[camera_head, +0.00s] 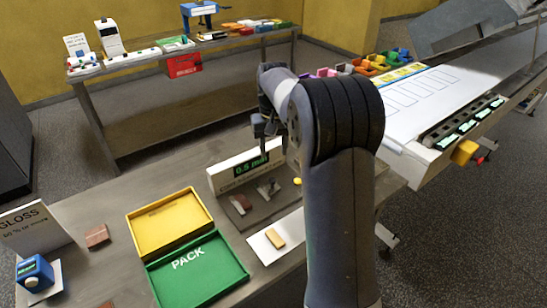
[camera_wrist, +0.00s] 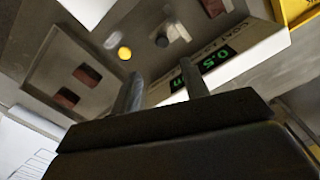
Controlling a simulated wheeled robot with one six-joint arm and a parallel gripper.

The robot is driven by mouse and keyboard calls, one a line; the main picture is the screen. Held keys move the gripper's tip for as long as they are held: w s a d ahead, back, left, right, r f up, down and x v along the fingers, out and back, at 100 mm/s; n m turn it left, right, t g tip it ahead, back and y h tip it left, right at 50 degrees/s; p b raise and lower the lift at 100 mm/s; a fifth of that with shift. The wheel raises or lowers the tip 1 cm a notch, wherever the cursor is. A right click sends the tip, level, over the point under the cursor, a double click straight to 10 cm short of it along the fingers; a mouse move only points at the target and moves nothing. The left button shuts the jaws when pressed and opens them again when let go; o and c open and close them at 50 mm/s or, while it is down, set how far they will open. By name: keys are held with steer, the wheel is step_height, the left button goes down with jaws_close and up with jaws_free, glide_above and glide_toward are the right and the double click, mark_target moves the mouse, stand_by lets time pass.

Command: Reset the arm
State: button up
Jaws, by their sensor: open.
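My gripper (camera_head: 265,130) hangs from the bent arm, above the back of the grey gauge station with the green "0.5 mm" display (camera_head: 248,168). In the wrist view the two fingers of my gripper (camera_wrist: 162,80) stand apart with nothing between them. The display panel (camera_wrist: 218,60) shows just behind the fingers in that view. My upper arm hides part of the bench and the belt area in the head view.
A yellow tray (camera_head: 139,251) and a green PACK tray (camera_head: 240,276) lie at front left. A brown piece (camera_head: 97,236) lies beside them. A tan piece sits on a white card (camera_head: 291,246). A blue gloss meter (camera_head: 35,272) stands far left. A white-topped conveyor (camera_head: 402,127) is at right.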

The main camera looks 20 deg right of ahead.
mark_target(270, 180)
stand_by(0.3)
step_height(270, 180, down, 10)
steer(key=shift+f+p, duration=0.25)
steer(key=shift+p, duration=0.3)
steer(key=shift+a+f, duration=0.1)
steer(key=shift+a, duration=0.15)
steer(key=shift+s+a, duration=0.1)
steer(key=shift+a, duration=0.1)
steer(key=shift+a, duration=0.1)
